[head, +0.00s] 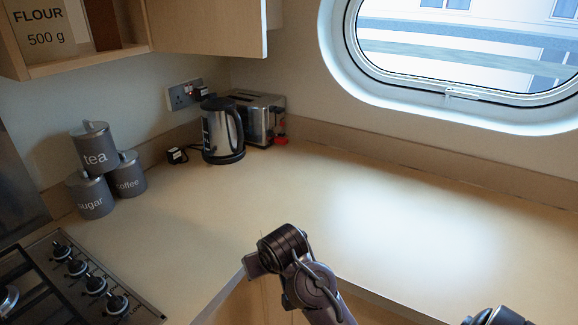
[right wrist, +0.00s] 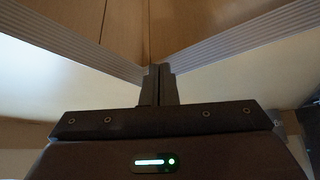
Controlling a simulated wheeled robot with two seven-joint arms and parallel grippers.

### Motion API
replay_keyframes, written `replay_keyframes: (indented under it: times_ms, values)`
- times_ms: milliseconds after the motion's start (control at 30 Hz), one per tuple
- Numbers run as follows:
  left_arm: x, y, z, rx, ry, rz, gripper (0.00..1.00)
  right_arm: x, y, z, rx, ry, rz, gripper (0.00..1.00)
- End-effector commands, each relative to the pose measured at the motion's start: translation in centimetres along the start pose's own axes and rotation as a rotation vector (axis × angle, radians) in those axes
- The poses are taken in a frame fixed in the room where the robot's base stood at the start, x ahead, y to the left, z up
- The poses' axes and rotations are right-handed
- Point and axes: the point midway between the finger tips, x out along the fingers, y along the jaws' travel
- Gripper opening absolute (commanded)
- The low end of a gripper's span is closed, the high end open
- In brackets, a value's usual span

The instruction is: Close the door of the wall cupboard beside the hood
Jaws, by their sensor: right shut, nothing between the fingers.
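The wall cupboard (head: 95,66) is at the upper left of the head view, cut off by the frame. Its pale wood door (head: 205,27) stands open, showing part of the inside with a flour packet (head: 42,27). The hood cannot be made out. My right gripper (right wrist: 159,72) shows in the right wrist view with its fingers shut together and nothing between them. It is in front of the inner corner of the worktop edges in that view and away from the cupboard door. My left gripper cannot be made out in the head view.
The worktop (head: 340,190) is largely clear in the middle and right. A kettle (head: 222,132), a toaster (head: 262,117) and tea (head: 95,150), sugar (head: 90,197) and coffee (head: 130,175) canisters stand at the back and left. A hob (head: 70,285) is lower left. An oval porthole (head: 460,50) is upper right.

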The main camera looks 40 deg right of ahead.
Motion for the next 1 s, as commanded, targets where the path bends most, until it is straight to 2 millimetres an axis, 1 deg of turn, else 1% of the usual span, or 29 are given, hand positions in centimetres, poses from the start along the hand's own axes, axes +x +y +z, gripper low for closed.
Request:
replay_keyframes:
  times_ms: [33, 167, 233, 367, 400, 467, 500, 567, 600, 667, 700, 767, 800, 867, 900, 967, 1000]
  values:
    - [0.0, 0.0, 0.1, 0.000, -0.001, 0.000, 0.00, -0.5, 0.4, -1.9, 0.033, 0.027, 0.002, 0.00]
    - [0.0, 0.0, 0.1, 0.000, -0.001, 0.000, 0.00, -2.0, 1.6, -6.2, 0.126, 0.089, 0.004, 0.00]
    - [0.1, 0.0, 0.0, 0.000, -0.001, 0.000, 0.00, -3.1, 2.4, -8.8, 0.185, 0.126, 0.001, 0.00]
    - [0.1, 0.0, 0.0, 0.000, 0.000, 0.000, 0.00, -6.2, 4.2, -14.4, 0.323, 0.209, -0.020, 0.00]
    - [0.1, 0.0, 0.0, 0.000, -0.001, 0.000, 0.00, -7.6, 4.8, -16.4, 0.375, 0.239, -0.034, 0.00]
    - [0.2, 0.0, 0.0, 0.000, -0.001, 0.000, 0.00, -9.9, 5.9, -19.3, 0.461, 0.284, -0.061, 0.00]
    - [0.2, 0.0, 0.0, 0.000, -0.001, 0.000, 0.00, -11.6, 6.6, -21.2, 0.517, 0.313, -0.083, 0.00]
    - [0.3, 0.0, 0.1, 0.000, -0.001, 0.000, 0.00, -14.2, 7.7, -23.7, 0.602, 0.352, -0.121, 0.00]
    - [0.3, 0.0, 0.1, 0.000, -0.001, 0.000, 0.00, -16.0, 8.4, -25.3, 0.657, 0.378, -0.152, 0.00]
    - [0.3, 0.0, 0.0, 0.000, 0.000, 0.000, 0.00, -18.9, 9.4, -27.4, 0.737, 0.411, -0.202, 0.00]
    - [0.4, 0.0, 0.0, 0.000, 0.000, 0.000, 0.00, -20.9, 10.1, -28.8, 0.790, 0.432, -0.240, 0.00]
    - [0.4, 0.0, 0.0, 0.000, 0.000, 0.000, 0.00, -23.9, 11.0, -30.5, 0.864, 0.460, -0.302, 0.00]
    - [0.4, 0.0, 0.0, 0.000, 0.000, 0.000, 0.00, -26.0, 11.7, -31.5, 0.911, 0.477, -0.346, 0.00]
    - [0.4, 0.0, 0.0, 0.000, 0.000, 0.000, 0.00, -29.0, 12.4, -33.1, 0.977, 0.495, -0.419, 0.00]
    - [0.4, 0.0, 0.0, 0.000, 0.000, 0.000, 0.00, -31.0, 12.9, -34.0, 1.016, 0.505, -0.471, 0.00]
    - [0.4, 0.0, 0.0, 0.000, 0.000, 0.000, 0.00, -34.1, 13.4, -35.3, 1.070, 0.515, -0.553, 0.00]
    - [0.4, 0.0, 0.0, 0.000, 0.000, 0.000, 0.00, -36.2, 13.8, -36.1, 1.103, 0.519, -0.610, 0.00]
